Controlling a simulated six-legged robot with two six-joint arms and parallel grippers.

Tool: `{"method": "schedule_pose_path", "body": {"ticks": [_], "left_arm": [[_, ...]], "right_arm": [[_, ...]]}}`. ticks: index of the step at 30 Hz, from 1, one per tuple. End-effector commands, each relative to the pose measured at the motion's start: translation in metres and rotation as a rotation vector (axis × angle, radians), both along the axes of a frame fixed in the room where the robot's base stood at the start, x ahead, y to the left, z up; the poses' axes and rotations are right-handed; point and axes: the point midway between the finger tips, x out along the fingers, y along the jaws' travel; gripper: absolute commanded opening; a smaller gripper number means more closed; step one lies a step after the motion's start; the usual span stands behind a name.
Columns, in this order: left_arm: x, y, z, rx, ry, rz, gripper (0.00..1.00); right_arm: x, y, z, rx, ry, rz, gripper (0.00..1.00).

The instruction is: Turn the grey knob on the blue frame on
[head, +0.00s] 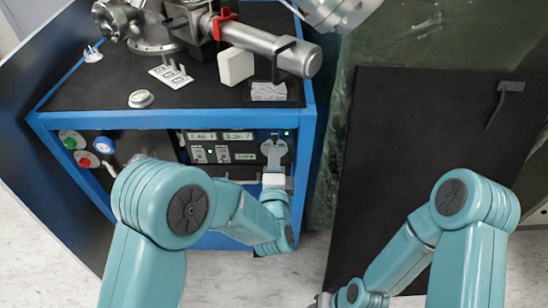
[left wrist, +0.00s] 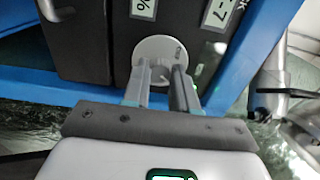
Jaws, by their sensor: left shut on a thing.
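The grey knob (head: 274,148) is on the dark control panel (head: 232,150) set in the blue frame (head: 170,120). In the left wrist view the round grey face of the knob (left wrist: 160,48) shows, with its raised grip between my fingers. My left gripper (head: 274,168) is at the panel from the front, shut on the knob; its fingers (left wrist: 164,78) also show in the left wrist view. The fingers hide part of the grip. My right arm reaches to the bottom edge of the head view, where its end is too cut off to read.
A steel vacuum assembly (head: 250,42) with a red clamp lies on the frame's black top, beside a white block (head: 236,66). Coloured buttons (head: 85,159) are at the panel's left. A black board with a handle (head: 505,95) stands to the right.

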Motion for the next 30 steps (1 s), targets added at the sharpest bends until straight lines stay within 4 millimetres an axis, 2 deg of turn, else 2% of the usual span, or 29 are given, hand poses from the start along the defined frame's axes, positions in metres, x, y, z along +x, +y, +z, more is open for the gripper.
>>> {"method": "schedule_pose_path", "body": {"ticks": [12,29,30], "left_arm": [[0.0018,0.0012,0.0033,0.179,-0.007,0.005,0.00],[0.0020,0.0014,0.0037,0.205,-0.009,0.006,0.00],[0.0020,0.0014,0.0037,0.204,-0.009,0.007,0.37]], "right_arm": [[0.0000,-0.0001,0.0078,0.000,0.000,-0.001,0.43],[0.0001,-0.0002,0.0084,0.000,0.000,-0.001,0.43],[0.0001,-0.0002,0.0084,0.000,0.000,-0.001,0.43]]}}
